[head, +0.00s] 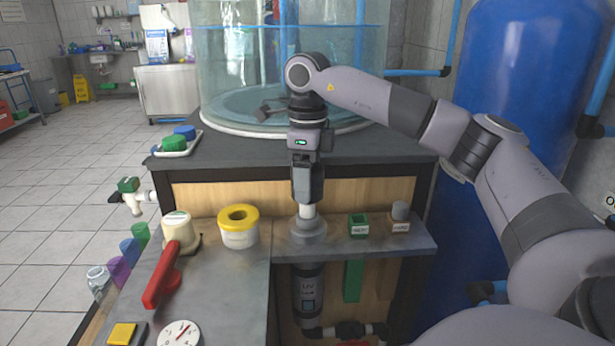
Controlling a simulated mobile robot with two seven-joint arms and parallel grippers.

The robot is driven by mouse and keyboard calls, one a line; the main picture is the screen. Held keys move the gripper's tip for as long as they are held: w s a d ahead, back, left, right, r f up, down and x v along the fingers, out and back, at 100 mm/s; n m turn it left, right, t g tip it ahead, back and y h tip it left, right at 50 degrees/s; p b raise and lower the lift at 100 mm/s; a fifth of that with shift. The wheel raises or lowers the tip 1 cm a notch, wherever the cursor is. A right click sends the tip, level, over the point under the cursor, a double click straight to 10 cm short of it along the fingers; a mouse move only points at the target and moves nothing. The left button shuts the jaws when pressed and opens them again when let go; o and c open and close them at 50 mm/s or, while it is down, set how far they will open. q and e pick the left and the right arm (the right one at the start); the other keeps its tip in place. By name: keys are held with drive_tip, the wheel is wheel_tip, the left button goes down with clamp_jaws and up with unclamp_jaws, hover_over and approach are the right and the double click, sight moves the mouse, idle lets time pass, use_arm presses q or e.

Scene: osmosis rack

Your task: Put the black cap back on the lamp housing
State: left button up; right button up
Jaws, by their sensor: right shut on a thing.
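My right gripper (307,194) points straight down over the shelf at the middle. Its dark fingers are shut on a short white cylindrical piece (306,211). This piece is upright above a round grey metal collar (307,231) on the shelf; I cannot tell whether it touches or sits in the collar. The lamp housing, a dark cylinder marked UV (307,288), hangs upright below the shelf under the collar. I cannot make out a black cap for certain; the dark fingers may hide part of what is held. My left gripper is not in view.
A yellow-topped white tub (240,238) and a red-handled tool (162,275) are left of the collar. A green box (358,226) and a small labelled holder (400,226) are right of it. A large clear tank (230,75) stands behind. The worktop's front centre is clear.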

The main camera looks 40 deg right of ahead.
drive_tip(key=shift+f+b, duration=0.5)
drive_tip(key=shift+f, duration=0.55)
drive_tip(key=shift+f, duration=0.1)
drive_tip(key=shift+f+b, duration=0.4)
drive_tip(key=shift+f, duration=0.3)
idle(0.3)
drive_tip(key=shift+p, duration=0.35)
drive_tip(key=shift+f, duration=0.2)
